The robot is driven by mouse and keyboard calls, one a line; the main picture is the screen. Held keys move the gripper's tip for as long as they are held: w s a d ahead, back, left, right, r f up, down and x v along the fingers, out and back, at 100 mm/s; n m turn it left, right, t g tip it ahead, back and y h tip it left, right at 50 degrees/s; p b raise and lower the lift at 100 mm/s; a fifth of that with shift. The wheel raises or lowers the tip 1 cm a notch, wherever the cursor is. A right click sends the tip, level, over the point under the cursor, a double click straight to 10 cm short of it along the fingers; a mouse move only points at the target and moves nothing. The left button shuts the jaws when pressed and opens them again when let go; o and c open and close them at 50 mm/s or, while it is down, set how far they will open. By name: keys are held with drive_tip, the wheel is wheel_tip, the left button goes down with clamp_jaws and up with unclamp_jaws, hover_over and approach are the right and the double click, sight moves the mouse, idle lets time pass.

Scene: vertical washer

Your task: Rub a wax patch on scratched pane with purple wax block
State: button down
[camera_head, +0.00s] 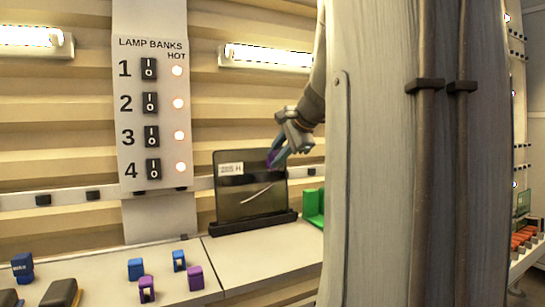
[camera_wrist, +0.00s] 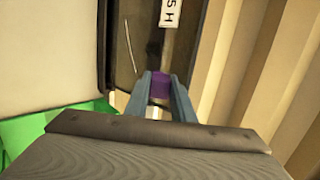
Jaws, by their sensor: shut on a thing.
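The scratched pane (camera_head: 240,205) is a dark, see-through plate standing upright in a black base on the bench. It has a white label at its upper left and a pale curved scratch (camera_head: 257,193) across its middle. My gripper (camera_head: 273,160) is at the pane's upper right, shut on the purple wax block (camera_head: 271,156). In the wrist view the purple wax block (camera_wrist: 160,86) sits between the two blue-grey fingers, with the pane (camera_wrist: 143,38) beyond. I cannot tell whether the block touches the glass. No wax patch is clearly visible.
Blue blocks (camera_head: 136,268) and purple blocks (camera_head: 195,278) stand on the bench at front left, with dark rounded items (camera_head: 60,294) beside them. A green holder (camera_head: 313,207) is right of the pane. A switch panel (camera_head: 150,115) is behind. Bench before the pane is clear.

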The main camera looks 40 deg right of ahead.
drive_tip(key=d, duration=0.2)
drive_tip(key=shift+s+d, duration=0.25)
drive_tip(key=shift+d, duration=0.05)
drive_tip(key=shift+w+a+p, duration=0.15)
drive_tip(key=shift+w+a, duration=0.15)
drive_tip(key=shift+a, duration=0.7)
drive_tip(key=shift+w+a+p, duration=0.15)
drive_tip(key=shift+w+a, duration=0.1)
drive_tip(key=shift+a, duration=0.7)
drive_tip(key=shift+s+a+r, duration=0.1)
drive_tip(key=shift+s+a, duration=0.1)
drive_tip(key=shift+s, duration=0.75)
drive_tip(key=shift+s+a+r, duration=0.15)
drive_tip(key=shift+s+a, duration=0.1)
drive_tip(key=shift+s, duration=0.75)
drive_tip(key=shift+s+a+r, duration=0.1)
drive_tip(key=shift+s+a, duration=0.1)
drive_tip(key=shift+s, duration=0.75)
drive_tip(key=shift+s+a+r, duration=0.1)
drive_tip(key=shift+s+a, duration=0.1)
drive_tip(key=shift+s, duration=0.5)
drive_tip(key=shift+s+a+r, duration=0.1)
drive_tip(key=shift+s+a, duration=0.05)
drive_tip(key=shift+s, duration=0.55)
